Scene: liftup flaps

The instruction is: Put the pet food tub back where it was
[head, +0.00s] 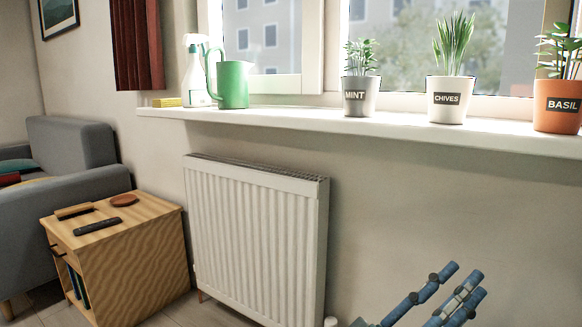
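No pet food tub shows in the head view. My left gripper (465,279) is at the bottom right, low in front of the wall below the windowsill. Its blue jointed fingers point up and to the right, stretched out with a gap between them, and nothing shows between them. Its base is cut off by the lower edge. My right gripper is not in view.
The windowsill (300,119) holds a yellow sponge (167,103), spray bottle (194,75), green jug (233,85), and mint (358,97), chives (446,100) and basil (558,105) pots. Below are a radiator (255,240), wooden side table (145,250) and grey sofa (75,180).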

